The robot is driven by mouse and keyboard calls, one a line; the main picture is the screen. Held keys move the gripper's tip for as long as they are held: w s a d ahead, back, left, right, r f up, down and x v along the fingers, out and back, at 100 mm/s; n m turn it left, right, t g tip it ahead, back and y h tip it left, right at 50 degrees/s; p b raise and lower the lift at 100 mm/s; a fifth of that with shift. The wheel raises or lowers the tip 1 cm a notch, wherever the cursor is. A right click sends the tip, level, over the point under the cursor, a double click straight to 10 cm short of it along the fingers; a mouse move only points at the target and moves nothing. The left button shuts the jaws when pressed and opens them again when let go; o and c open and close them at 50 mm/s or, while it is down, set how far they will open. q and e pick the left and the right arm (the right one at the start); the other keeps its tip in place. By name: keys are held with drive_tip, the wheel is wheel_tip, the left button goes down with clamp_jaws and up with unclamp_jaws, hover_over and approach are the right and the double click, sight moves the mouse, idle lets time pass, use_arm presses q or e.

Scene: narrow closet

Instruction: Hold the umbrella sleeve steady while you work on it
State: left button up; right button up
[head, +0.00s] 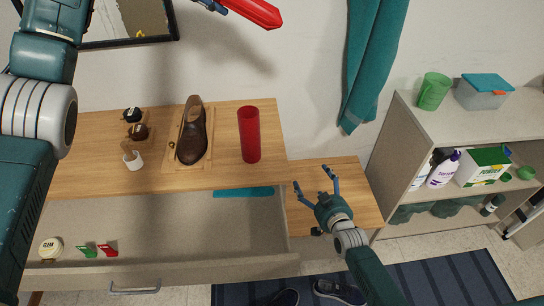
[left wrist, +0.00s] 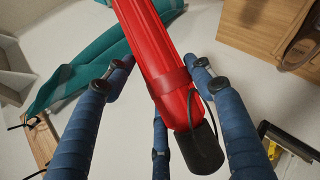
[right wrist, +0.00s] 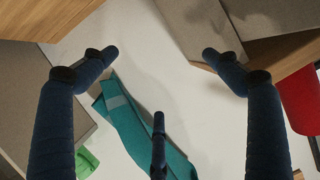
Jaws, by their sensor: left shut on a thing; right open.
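A red, open-topped umbrella sleeve (head: 249,135) stands upright on the wooden dresser top, right of the shoe. It also shows at the right edge of the right wrist view (right wrist: 298,100). A folded red umbrella (head: 255,12) with a strap and a black handle (left wrist: 201,148) is in my left gripper (left wrist: 160,68), high above the dresser and apart from the sleeve. The left gripper is shut on it; its head view is cut by the top edge. My right gripper (head: 314,179) is open and empty, to the right of and nearer than the sleeve, not touching it.
A brown shoe (head: 192,138) on a wooden board, a white cup (head: 133,160) with a brush and two small jars stand left on the dresser (head: 85,172). Its drawer (head: 170,235) is open. A teal cloth (head: 367,65) hangs behind; a stocked shelf (head: 405,170) stands right.

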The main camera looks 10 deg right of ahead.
wheel_tip(320, 180, up, 6)
drive_tip(key=w+t, duration=0.1)
drive_tip(key=w, duration=0.2)
drive_tip(key=n+t+y, duration=0.1)
drive_tip(key=n+y, duration=0.3)
drive_tip(key=y, duration=0.1)
approach(258, 136)
drive_tip(key=x, duration=1.2)
drive_tip(key=shift+w+a+r, duration=0.2)
drive_tip(key=shift+w, duration=0.05)
